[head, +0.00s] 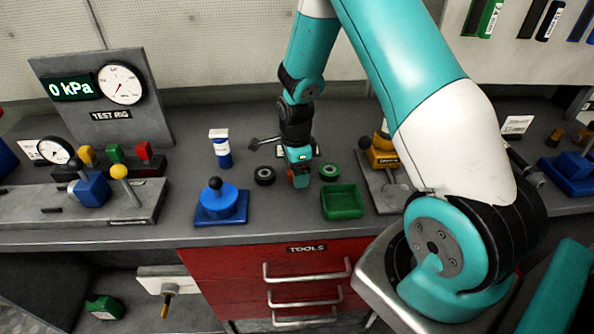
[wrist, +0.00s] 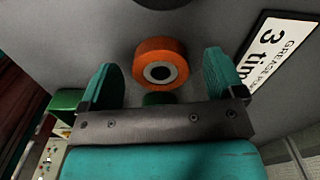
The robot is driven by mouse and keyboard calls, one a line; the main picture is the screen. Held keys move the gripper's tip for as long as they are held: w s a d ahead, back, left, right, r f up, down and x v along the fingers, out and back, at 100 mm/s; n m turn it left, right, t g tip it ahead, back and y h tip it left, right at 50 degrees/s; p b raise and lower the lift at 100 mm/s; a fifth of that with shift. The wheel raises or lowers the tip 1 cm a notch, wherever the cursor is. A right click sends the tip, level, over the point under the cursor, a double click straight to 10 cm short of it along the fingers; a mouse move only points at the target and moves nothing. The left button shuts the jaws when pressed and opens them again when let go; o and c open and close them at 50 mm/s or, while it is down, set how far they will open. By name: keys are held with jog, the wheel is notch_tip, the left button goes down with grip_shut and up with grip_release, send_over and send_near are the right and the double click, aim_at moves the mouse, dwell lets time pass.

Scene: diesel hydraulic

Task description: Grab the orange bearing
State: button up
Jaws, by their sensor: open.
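The orange bearing (wrist: 159,47), a thick ring with a dark centre hole, lies on the grey bench in the wrist view. It appears between and beyond the two teal fingers of my gripper (wrist: 160,66), which are open with a gap on both sides of it. In the head view my gripper (head: 300,176) is low over the bench, between a black bearing (head: 264,175) and a green bearing (head: 329,171). It mostly hides the orange bearing there. The green bearing (wrist: 155,99) is partly hidden behind my gripper's bar in the wrist view.
A green tray (head: 342,203) stands at the bench's front edge, right of my gripper. A blue round part on a base (head: 220,205) and a white-and-blue bottle (head: 220,148) stand to the left. A yellow-topped device (head: 381,155) stands to the right.

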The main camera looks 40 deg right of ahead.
jog(key=shift+f, duration=0.3)
jog(key=c, duration=1)
jog(key=shift+c, duration=0.2)
